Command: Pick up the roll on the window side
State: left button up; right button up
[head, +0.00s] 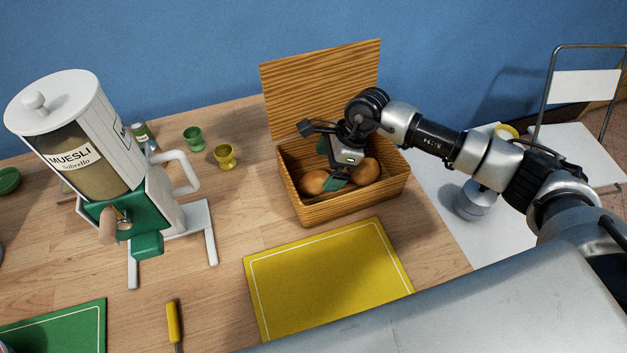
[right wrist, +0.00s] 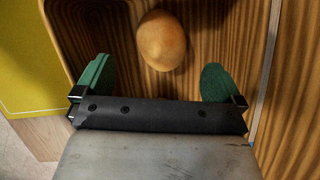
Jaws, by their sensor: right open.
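Two brown rolls lie in an open wooden box. The left roll (head: 314,182) is at the box's left end, and the right roll (head: 367,171) is at its right end. My right gripper (head: 337,180) is inside the box, pointing down between them, and partly covers both. In the right wrist view the green fingers (right wrist: 159,84) are spread wide with nothing between them. One roll (right wrist: 162,40) lies just beyond the fingertips, roughly centred between them; which roll this is I cannot tell for sure. No window is in view. My left gripper is not in view.
The wooden box (head: 345,207) has its lid (head: 320,85) raised at the back. A yellow mat (head: 325,275) lies in front of it. A muesli dispenser (head: 125,160), a yellow cup (head: 225,157) and a green cup (head: 194,138) stand to the left.

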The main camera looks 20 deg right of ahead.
aim_at(318, 177)
jog(key=p+x, duration=0.1)
jog(key=x, duration=0.5)
jog(key=shift+w+a, duration=0.15)
jog(key=shift+r, duration=0.1)
jog(key=shift+c, duration=0.5)
jog(key=c, duration=0.9)
